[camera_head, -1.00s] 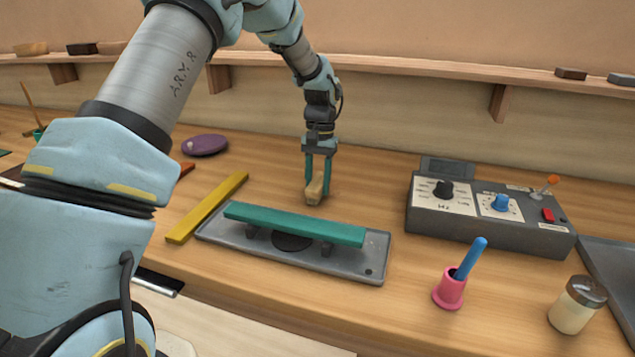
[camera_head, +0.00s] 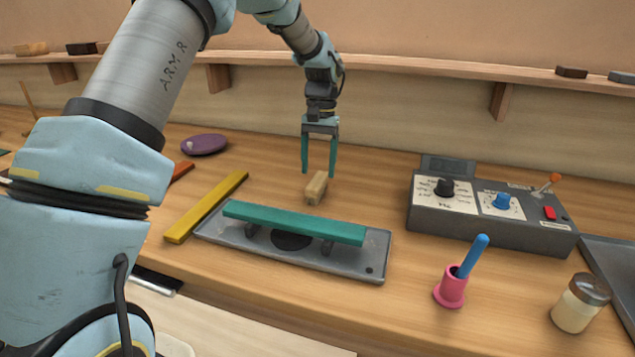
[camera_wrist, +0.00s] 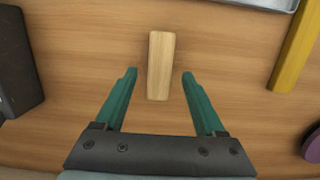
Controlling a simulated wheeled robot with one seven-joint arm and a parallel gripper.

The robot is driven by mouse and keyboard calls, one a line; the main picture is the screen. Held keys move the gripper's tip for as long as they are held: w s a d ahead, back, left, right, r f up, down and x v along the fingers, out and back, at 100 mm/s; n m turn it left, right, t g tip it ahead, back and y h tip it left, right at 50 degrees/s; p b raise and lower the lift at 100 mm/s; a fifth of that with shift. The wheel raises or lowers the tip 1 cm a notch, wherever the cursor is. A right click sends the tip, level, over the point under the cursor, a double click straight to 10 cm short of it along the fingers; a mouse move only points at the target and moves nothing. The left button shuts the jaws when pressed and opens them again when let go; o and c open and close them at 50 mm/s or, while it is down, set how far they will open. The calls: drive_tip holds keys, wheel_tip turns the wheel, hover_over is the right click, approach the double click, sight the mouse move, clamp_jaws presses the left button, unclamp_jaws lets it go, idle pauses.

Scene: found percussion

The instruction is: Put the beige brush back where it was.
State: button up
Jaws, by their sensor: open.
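The beige brush (camera_head: 316,187) is a small block lying on the wooden bench, just behind the grey tray with the teal bar. In the wrist view the brush (camera_wrist: 160,65) lies lengthwise ahead of my fingers, in line with the gap between them. My gripper (camera_head: 319,173) is open and empty, above and slightly behind the brush. Its teal fingertips (camera_wrist: 160,73) stand apart on either side of the brush's near end, not touching it.
A teal bar (camera_head: 293,222) stands on a grey tray (camera_head: 354,263). A yellow bar (camera_head: 207,206) and purple oval (camera_head: 204,144) lie left. A grey control box (camera_head: 490,218), pink cup (camera_head: 450,291) and jar (camera_head: 580,304) stand right. A shelf (camera_head: 420,68) runs behind.

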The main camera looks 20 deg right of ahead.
sight(319, 177)
wheel_tip(319, 177, up, 7)
drive_tip(key=shift+w+d+r+b, duration=0.2)
drive_tip(key=shift+w+d+b, duration=0.15)
drive_tip(key=shift+w+b, duration=0.1)
drive_tip(key=a+f+n+t+h, duration=0.1)
drive_tip(key=a+f+n, duration=0.15)
drive_tip(key=a, duration=1.65)
drive_tip(key=s+a+f+n+t, duration=0.1)
drive_tip(key=s+a+f+n, duration=0.1)
drive_tip(key=s+a, duration=0.4)
drive_tip(key=s+a+f+n, duration=0.2)
drive_tip(key=s+a, duration=0.4)
drive_tip(key=a, duration=0.6)
drive_tip(key=shift+s+a+f+n+t, duration=0.15)
drive_tip(key=shift+s+a+n+t, duration=0.05)
drive_tip(key=shift+a+n+t, duration=0.25)
